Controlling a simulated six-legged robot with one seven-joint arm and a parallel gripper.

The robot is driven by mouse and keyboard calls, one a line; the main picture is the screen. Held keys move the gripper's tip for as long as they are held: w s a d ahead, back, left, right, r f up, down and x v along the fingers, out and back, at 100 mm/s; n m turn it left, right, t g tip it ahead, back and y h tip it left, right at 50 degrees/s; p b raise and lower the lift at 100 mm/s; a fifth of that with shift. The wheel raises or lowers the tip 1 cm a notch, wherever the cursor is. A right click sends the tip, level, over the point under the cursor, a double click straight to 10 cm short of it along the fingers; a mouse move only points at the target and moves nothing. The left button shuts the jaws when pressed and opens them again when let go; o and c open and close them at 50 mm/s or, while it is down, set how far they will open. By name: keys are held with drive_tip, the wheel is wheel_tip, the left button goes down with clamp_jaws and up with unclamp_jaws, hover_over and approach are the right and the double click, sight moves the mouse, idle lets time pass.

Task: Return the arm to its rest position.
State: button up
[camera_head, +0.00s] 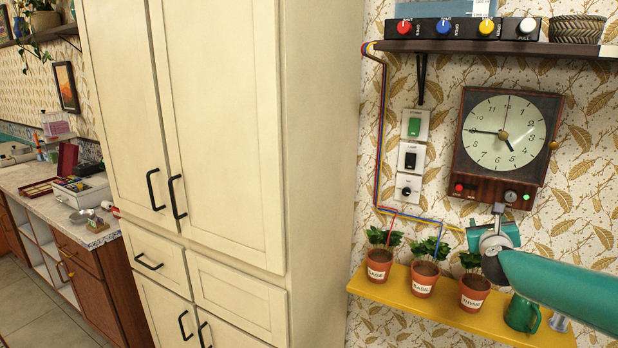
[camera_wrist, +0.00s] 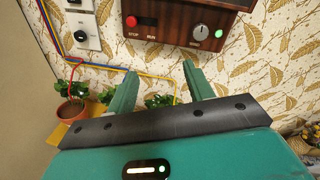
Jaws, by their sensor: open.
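My gripper (camera_wrist: 158,84) shows in the wrist view with its two green fingers spread apart and nothing between them. The fingers point toward the wallpapered wall, just below the wooden clock box (camera_wrist: 185,18). In the head view my green arm comes in from the lower right, and its end is in front of the wall, under the clock (camera_head: 506,135) and above the yellow shelf (camera_head: 440,318). The gripper's tips are small and partly hidden there.
Potted herbs labelled sage (camera_head: 379,266), basil (camera_head: 424,280) and thyme (camera_head: 473,292) stand on the yellow shelf beside a green mug (camera_head: 522,314), close below my arm. Wall switches (camera_head: 411,156) are left of the clock. A tall cream cabinet (camera_head: 225,130) fills the middle.

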drive_tip(key=s+a+f+n+g+y, duration=0.15)
drive_tip(key=a+f+n+y, duration=0.25)
drive_tip(key=a+n, duration=0.8)
drive_tip(key=s+a+f+n+g+y, duration=0.1)
drive_tip(key=a+f+n+g+y, duration=0.45)
drive_tip(key=a, duration=0.95)
drive_tip(key=s+a+r+n+g, duration=0.1)
drive_tip(key=s+a+n, duration=0.2)
drive_tip(key=s+n, duration=0.3)
drive_tip(key=s+a+r+n+g+h, duration=0.1)
drive_tip(key=s+a+n, duration=0.2)
drive_tip(key=s+n, duration=0.4)
drive_tip(key=s+a+r+n+g, duration=0.1)
drive_tip(key=s+a+n, duration=0.2)
drive_tip(key=s, duration=1.7)
drive_tip(key=n, duration=0.4)
drive_tip(key=shift+a+r+h, duration=0.2)
drive_tip(key=shift+r+h, duration=0.15)
drive_tip(key=shift+r, duration=0.05)
